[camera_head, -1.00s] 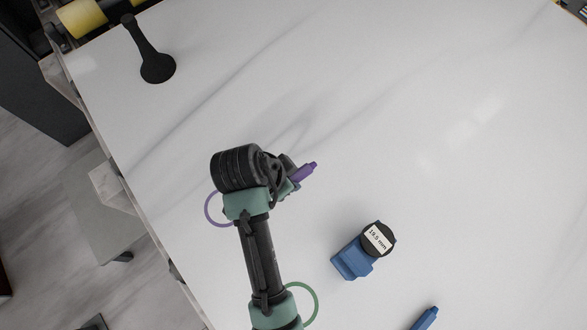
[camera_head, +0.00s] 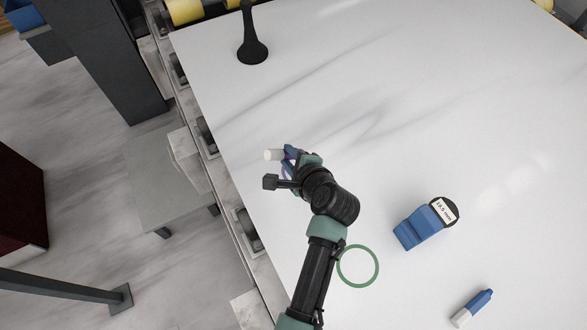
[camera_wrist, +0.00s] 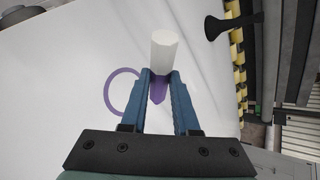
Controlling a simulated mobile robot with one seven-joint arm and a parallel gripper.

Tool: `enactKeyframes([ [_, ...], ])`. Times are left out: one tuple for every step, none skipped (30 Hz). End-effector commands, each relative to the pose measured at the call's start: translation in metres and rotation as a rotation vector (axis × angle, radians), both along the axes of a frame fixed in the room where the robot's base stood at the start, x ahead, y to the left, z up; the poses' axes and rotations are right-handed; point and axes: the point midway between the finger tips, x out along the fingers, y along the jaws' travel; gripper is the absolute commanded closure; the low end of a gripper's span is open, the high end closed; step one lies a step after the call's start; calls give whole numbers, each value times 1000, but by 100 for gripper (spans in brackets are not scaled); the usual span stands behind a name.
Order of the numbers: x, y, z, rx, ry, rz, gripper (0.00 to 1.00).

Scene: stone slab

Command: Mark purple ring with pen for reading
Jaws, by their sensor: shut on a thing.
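My gripper (camera_head: 289,158) is shut on a purple pen, near the slab's left edge in the head view. The pen's white end (camera_head: 273,155) sticks out to the left of the blue fingers. In the wrist view, the white end (camera_wrist: 164,50) stands out beyond the fingertips (camera_wrist: 160,75), and the purple part (camera_wrist: 157,90) shows between the fingers. The purple ring (camera_wrist: 107,92) lies on the slab to the left of the pen in the wrist view, its right side partly hidden by a finger.
A blue gauge (camera_head: 421,226) reading about 19.5 mm, a green ring (camera_head: 377,265) and a blue-and-white pen (camera_head: 472,308) are on the white slab (camera_head: 400,120). A black stand (camera_head: 252,48) is at the upper left. The slab's far middle is clear.

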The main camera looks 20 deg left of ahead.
Motion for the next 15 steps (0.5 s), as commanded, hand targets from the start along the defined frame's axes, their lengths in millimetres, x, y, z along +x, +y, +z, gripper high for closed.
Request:
enactKeyframes([
  [1, 1, -1, 5, -2, -2, 100],
  [1, 1, -2, 7, -2, -3, 100],
  [1, 1, -3, 8, -3, -3, 100],
  [1, 1, -5, 8, -3, -3, 100],
  [1, 1, -7, 7, -2, -3, 100],
  [1, 1, -10, 7, -2, -3, 100],
  [1, 1, -12, 5, -2, -2, 100],
  [1, 1, -15, 5, -2, -2, 100],
  [1, 1, -19, 5, -2, -2, 100],
  [1, 1, -22, 5, -2, -2, 100],
  [1, 1, -25, 5, -2, -2, 100],
  [1, 1, -30, 5, -3, -2, 100],
  [1, 1, -33, 5, -3, -2, 100],
  [1, 1, -36, 4, -2, -1, 100],
  [1, 1, -41, 4, -2, -1, 100],
])
